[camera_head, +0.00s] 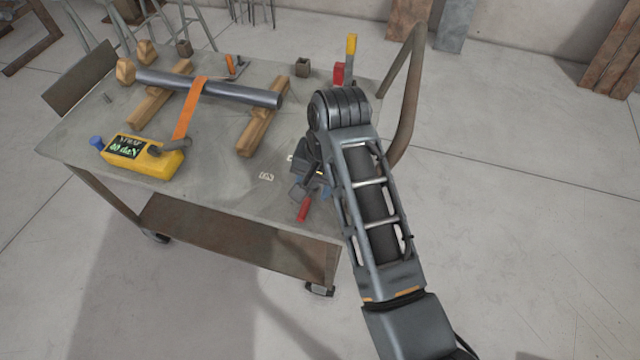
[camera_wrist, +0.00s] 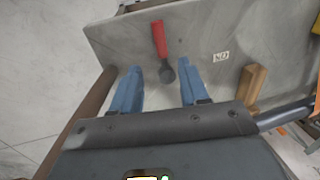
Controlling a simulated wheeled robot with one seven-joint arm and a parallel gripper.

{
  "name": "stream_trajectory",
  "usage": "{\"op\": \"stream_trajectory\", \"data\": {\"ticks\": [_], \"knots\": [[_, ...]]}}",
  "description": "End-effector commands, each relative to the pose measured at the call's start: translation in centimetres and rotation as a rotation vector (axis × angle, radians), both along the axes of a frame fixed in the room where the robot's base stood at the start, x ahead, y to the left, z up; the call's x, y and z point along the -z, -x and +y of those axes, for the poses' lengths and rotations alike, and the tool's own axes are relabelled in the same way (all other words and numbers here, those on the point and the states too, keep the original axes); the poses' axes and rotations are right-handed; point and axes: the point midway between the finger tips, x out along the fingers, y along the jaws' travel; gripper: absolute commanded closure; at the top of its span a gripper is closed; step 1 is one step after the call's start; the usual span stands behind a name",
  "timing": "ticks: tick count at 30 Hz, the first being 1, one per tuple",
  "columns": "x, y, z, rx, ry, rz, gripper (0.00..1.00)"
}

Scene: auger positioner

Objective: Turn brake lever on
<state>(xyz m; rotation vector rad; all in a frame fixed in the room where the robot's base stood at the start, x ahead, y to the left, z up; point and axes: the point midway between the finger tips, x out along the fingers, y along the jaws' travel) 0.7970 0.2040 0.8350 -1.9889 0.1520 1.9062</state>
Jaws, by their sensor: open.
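The brake lever, with a red handle (camera_head: 304,208), is on the cart top near its front right edge. In the wrist view its red handle (camera_wrist: 158,38) points away from me, with a dark grey round pivot end (camera_wrist: 167,73) nearer. A white label that seems to read "ON" (camera_wrist: 221,56) is on the table to the right of the lever in the wrist view. My gripper (camera_wrist: 159,67) is open, with one blue finger on each side of the pivot end. I cannot tell whether either finger touches it. My arm hides part of this area in the head view.
The metal cart top (camera_head: 225,195) carries a yellow device (camera_head: 142,160), a grey tube (camera_head: 208,88) on wooden blocks and an orange strap (camera_head: 188,110). A red block (camera_head: 339,73) and a bent brown handle rail (camera_head: 408,95) are by my arm. Floor to the right is clear.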

Motion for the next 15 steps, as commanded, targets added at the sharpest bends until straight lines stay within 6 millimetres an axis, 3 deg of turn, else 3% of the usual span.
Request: {"op": "stream_trajectory", "data": {"ticks": [5, 15], "knots": [[1.0, 0.0, 0.5, -0.002, -0.001, 0.014, 0.56], [5.9, -0.4, 1.4, -0.001, -0.002, 0.011, 0.56]]}}
